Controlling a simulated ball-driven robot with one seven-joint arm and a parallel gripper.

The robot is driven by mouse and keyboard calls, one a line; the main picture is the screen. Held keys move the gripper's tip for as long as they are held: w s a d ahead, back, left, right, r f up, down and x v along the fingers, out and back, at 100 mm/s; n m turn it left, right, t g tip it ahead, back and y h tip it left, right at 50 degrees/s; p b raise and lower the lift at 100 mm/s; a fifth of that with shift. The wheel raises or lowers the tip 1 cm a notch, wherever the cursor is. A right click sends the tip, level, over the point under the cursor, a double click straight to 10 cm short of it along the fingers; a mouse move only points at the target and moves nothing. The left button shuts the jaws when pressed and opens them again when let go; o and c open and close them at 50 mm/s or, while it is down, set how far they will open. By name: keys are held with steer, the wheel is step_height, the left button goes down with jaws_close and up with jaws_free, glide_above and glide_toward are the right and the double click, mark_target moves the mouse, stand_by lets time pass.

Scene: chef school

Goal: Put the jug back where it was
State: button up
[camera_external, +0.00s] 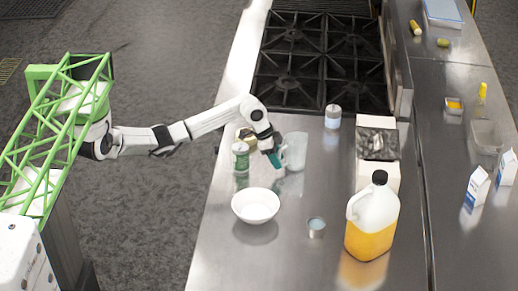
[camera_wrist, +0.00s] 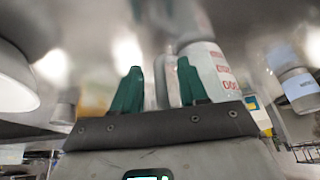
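A translucent, pale jug (camera_external: 294,151) stands on the steel counter just right of my gripper (camera_external: 273,157) in the external view. In the wrist view, my gripper's two teal fingers (camera_wrist: 157,88) are apart. A pale, blurred upright shape, perhaps the jug's handle (camera_wrist: 162,82), shows between them, with a gap beside it. I cannot tell whether either finger touches it. A larger handled jug (camera_external: 372,222) with orange liquid stands upright at the front right, away from my gripper.
A small tin (camera_external: 316,227), a pale can (camera_external: 333,116) and a white box (camera_external: 377,175) stand to the right. The black stove (camera_external: 325,60) lies behind. Bare counter surrounds the small tin.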

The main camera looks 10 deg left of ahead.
steer(key=b+v, duration=0.1)
steer(key=v, duration=1.1)
steer(key=shift+b, duration=0.35)
steer(key=shift+r, duration=0.1)
